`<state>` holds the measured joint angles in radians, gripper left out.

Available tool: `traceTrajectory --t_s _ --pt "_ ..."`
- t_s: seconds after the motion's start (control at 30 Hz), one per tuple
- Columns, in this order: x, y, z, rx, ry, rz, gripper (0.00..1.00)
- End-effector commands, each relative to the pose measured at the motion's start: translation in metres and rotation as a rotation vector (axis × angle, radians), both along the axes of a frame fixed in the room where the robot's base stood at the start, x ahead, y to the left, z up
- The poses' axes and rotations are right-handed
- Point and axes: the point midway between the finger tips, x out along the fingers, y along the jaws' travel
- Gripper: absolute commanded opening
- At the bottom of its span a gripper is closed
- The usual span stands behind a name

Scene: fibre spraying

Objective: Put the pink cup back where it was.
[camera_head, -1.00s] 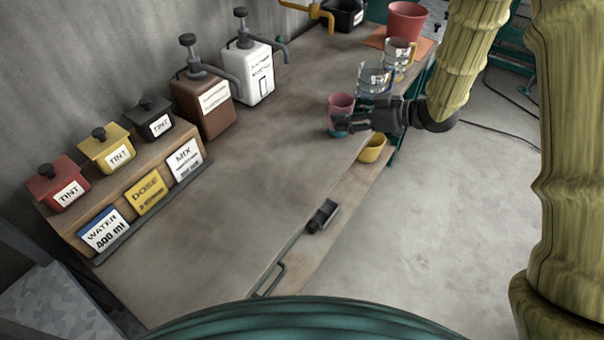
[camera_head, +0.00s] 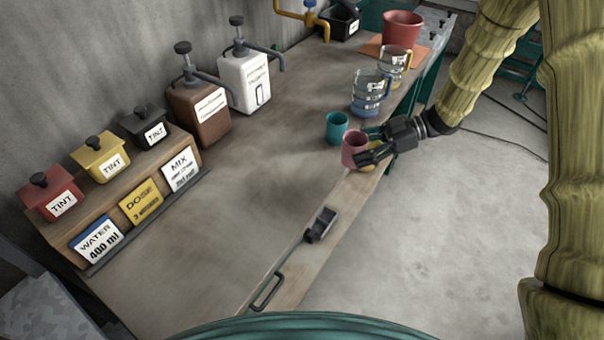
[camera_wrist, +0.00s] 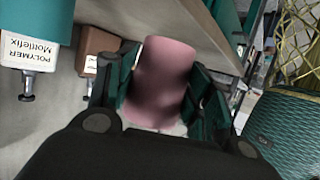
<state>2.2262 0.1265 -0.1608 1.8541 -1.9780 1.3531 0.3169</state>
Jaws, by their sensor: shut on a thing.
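The pink cup (camera_head: 354,149) is between the fingers of my gripper (camera_head: 366,144), near the front edge of the bench (camera_head: 240,190). In the wrist view my gripper (camera_wrist: 160,95) is shut on the pink cup (camera_wrist: 163,75), one finger on each side. A teal cup (camera_head: 337,126) stands upright on the bench, just behind and left of the pink cup. The head view does not clearly show whether the pink cup touches the bench. My gripper partly hides a yellow container (camera_head: 373,162) by the bench edge.
Two clear jugs (camera_head: 368,95) (camera_head: 394,66) and a red bucket (camera_head: 402,28) stand farther back. Brown (camera_head: 200,108) and white (camera_head: 244,80) pump dispensers line the wall. A small black box (camera_head: 322,225) sits near the front edge. The middle of the bench is clear.

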Motion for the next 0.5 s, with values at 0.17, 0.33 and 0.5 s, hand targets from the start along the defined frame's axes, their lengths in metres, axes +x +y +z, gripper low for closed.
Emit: traceTrajectory --t_s 0.17,0.33,0.5 --pt "-0.007 0.036 0.0 0.0 0.002 0.001 0.22" --pt "-0.013 0.07 -0.003 0.0 0.002 0.0 0.22" --pt "-0.018 0.103 -0.006 0.001 0.002 0.0 0.22"
